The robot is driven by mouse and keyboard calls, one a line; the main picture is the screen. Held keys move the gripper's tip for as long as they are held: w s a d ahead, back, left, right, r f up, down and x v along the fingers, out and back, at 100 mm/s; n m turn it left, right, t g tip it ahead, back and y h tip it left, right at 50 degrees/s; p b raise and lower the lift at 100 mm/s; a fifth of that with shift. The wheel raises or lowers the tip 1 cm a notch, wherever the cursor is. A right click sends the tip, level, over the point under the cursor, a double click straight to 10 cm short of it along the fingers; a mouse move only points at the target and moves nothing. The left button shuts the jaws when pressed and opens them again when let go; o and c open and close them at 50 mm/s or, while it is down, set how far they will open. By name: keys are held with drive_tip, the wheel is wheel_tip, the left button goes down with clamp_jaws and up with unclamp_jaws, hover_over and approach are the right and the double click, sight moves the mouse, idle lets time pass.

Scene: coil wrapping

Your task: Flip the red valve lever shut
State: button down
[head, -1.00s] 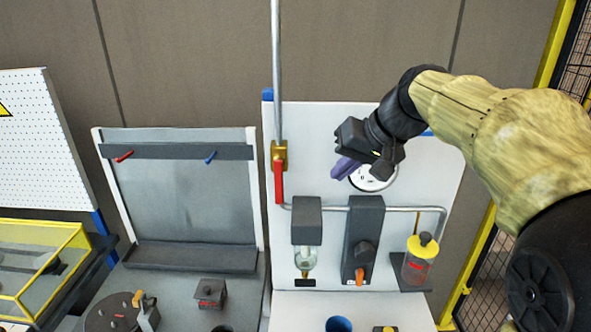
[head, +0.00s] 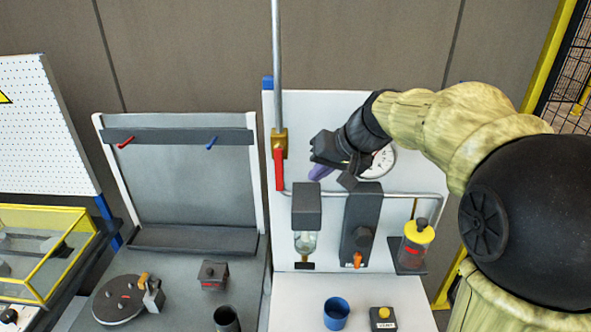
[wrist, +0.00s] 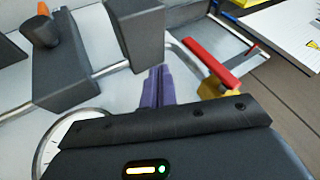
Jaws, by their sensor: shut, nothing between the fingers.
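The red valve lever (head: 279,169) hangs down along the vertical pipe, below the brass valve body (head: 280,138), on the left side of the white panel. In the wrist view the red lever (wrist: 210,62) lies right of my fingers, with the brass valve (wrist: 218,88) at its near end. My gripper (head: 318,172) has purple fingers, pressed together and empty. It is to the right of the lever, apart from it in the head view. In the wrist view the shut fingertips (wrist: 160,74) show just left of the lever.
A round gauge (head: 380,160) sits behind my wrist. Grey blocks (head: 306,205) and (head: 362,215) and a horizontal pipe (head: 400,195) are below my gripper. A yellow-capped bottle (head: 415,245) stands at right. A blue cup (head: 337,313) is on the bench.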

sight(279, 169)
drive_tip(key=shift+w+a+f+p, duration=0.2)
drive_tip(key=shift+a+p, duration=0.3)
drive_tip(key=shift+a, duration=0.35)
drive_tip(key=shift+w+a+f+p, duration=0.15)
drive_tip(key=shift+a+f+p, duration=0.2)
drive_tip(key=shift+a+p, duration=0.35)
drive_tip(key=shift+w+a+f+p, duration=0.15)
drive_tip(key=shift+a+f+p, duration=0.15)
drive_tip(key=shift+a, duration=0.65)
drive_tip(key=shift+a+f+b, duration=0.15)
drive_tip(key=shift+b, duration=0.55)
drive_tip(key=shift+y, duration=0.3)
